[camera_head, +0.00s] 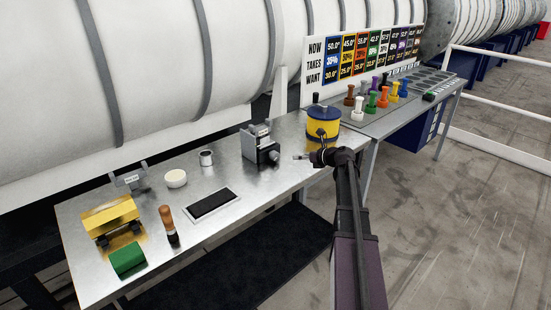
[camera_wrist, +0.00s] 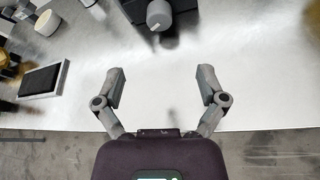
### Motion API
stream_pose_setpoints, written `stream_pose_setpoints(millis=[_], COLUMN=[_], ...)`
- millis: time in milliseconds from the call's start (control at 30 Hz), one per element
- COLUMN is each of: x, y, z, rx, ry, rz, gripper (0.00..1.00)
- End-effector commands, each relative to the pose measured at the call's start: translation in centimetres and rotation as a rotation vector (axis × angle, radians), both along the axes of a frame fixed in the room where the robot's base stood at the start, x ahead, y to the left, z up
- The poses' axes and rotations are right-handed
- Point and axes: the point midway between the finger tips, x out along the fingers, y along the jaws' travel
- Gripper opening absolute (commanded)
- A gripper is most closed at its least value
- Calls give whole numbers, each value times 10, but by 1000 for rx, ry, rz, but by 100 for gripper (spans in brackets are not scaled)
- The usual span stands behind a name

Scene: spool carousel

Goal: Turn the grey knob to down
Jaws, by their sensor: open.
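The grey knob (camera_head: 274,156) is on the front of a small dark and grey device (camera_head: 254,142) standing on the metal table. In the wrist view, the knob (camera_wrist: 158,15) is a rounded grey piece at the top centre, with the dark device (camera_wrist: 178,22) behind it. The way the knob points cannot be told. My gripper (camera_head: 303,157) is just right of the device in the head view. In the wrist view, my gripper (camera_wrist: 161,82) has its two fingers wide apart with nothing between them. The knob lies ahead of the fingers, apart from them.
A yellow and blue pot (camera_head: 323,124) stands behind my gripper. A black pad in a white frame (camera_head: 213,204), a small cup (camera_head: 206,158) and a white round piece (camera_head: 176,178) lie to the left. Several coloured spools stand at the back right. Bare table lies below the knob.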

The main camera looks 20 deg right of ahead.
Motion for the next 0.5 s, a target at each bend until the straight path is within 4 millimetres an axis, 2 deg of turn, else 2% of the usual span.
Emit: stream_pose_setpoints(millis=[500], x=[5], y=[3], z=[-3], rx=[-3], ry=[0], rz=[3], gripper=[91])
